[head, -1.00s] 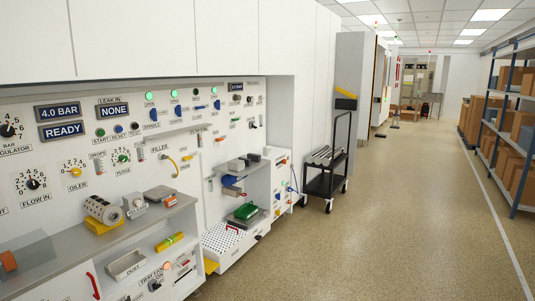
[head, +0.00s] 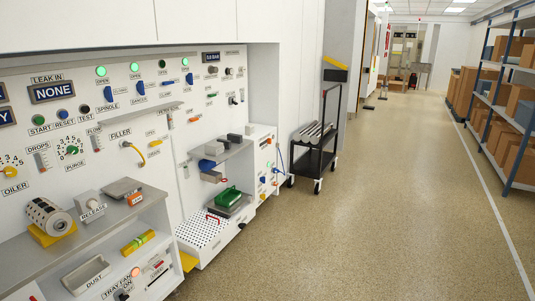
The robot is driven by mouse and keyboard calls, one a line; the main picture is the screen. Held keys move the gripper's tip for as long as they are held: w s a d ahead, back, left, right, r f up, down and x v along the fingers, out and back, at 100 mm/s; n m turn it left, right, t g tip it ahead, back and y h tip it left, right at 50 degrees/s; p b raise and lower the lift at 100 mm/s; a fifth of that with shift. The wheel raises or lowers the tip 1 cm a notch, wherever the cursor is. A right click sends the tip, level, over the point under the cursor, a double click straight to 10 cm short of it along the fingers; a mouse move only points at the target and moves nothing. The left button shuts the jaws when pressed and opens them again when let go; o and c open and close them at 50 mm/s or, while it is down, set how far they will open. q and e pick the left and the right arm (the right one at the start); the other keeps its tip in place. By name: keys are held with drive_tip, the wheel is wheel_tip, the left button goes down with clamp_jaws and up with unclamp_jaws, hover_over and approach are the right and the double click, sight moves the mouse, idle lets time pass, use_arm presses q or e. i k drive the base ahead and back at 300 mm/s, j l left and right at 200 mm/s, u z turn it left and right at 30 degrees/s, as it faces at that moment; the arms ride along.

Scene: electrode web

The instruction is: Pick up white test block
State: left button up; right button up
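I cannot pick out a clearly white test block in the head view. Neither of my grippers is in view.
A wall panel with knobs and displays (head: 52,92) runs along the left. The near shelf holds a perforated metal cylinder (head: 48,216) on a yellow base. A black cart (head: 317,160) stands beyond. Blue shelving with boxes (head: 508,110) is at right. The floor (head: 370,210) between is clear.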

sight(250, 128)
drive_tip(key=i, duration=3)
